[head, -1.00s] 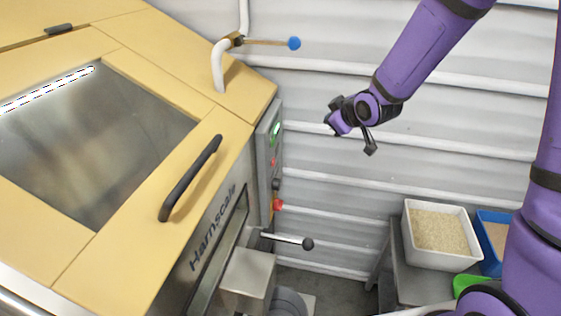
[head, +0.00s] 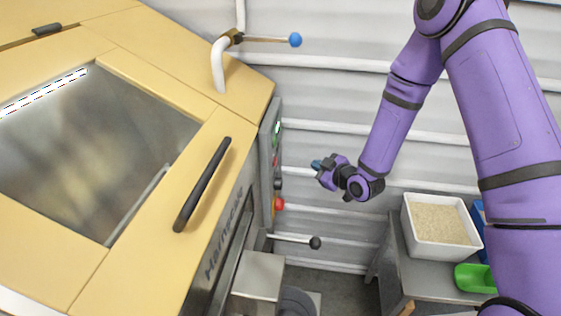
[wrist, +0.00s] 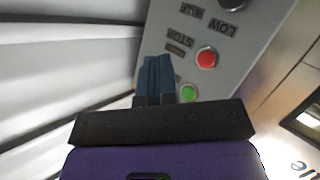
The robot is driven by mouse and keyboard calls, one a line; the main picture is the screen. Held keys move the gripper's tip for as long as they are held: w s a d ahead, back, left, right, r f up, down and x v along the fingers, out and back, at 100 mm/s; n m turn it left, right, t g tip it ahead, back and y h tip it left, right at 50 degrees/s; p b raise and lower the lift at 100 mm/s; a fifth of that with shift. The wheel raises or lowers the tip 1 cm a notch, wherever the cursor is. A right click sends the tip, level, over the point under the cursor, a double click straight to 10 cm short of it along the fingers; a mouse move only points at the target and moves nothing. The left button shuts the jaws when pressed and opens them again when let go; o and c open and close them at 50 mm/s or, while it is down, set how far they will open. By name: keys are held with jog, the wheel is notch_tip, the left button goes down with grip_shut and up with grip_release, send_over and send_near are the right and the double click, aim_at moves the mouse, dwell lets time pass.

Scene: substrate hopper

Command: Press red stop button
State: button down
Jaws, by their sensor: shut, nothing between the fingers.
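The red stop button (wrist: 207,58) is a round, flat button in a metal ring on the grey control panel, beside an upside-down STOP label in the wrist view. In the head view the stop button (head: 275,161) is small and seen nearly edge-on, on the machine's right side. My gripper (head: 317,165) is to the right of the panel, pointing left toward it. Its blue fingers (wrist: 155,72) are shut and empty. In the wrist view the fingertips appear left of the red button, with a visible offset; the exact gap to the panel cannot be told.
A green button (wrist: 187,92) sits close to the stop button. A dark knob (head: 278,184) and a larger red button (head: 279,204) sit lower on the panel. A ball-ended lever (head: 315,243) sticks out below. A white bin (head: 440,232) stands on a side table at right.

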aim_at(276, 161)
jog(key=shift+s+f, duration=0.1)
jog(key=shift+f, duration=0.15)
jog(key=w+a, duration=0.1)
jog(key=a, duration=0.7)
jog(key=shift+w+a, duration=0.3)
jog(key=shift+w, duration=0.05)
jog(key=shift+a, duration=0.1)
dwell(2.1)
jog(key=shift+w+a, duration=0.1)
jog(key=shift+a, duration=0.25)
jog(key=shift+w+a, duration=0.1)
jog(key=shift+a, duration=0.3)
dwell(0.9)
jog(key=shift+d, duration=0.1)
jog(key=shift+s+d, duration=0.2)
jog(key=shift+d, duration=0.5)
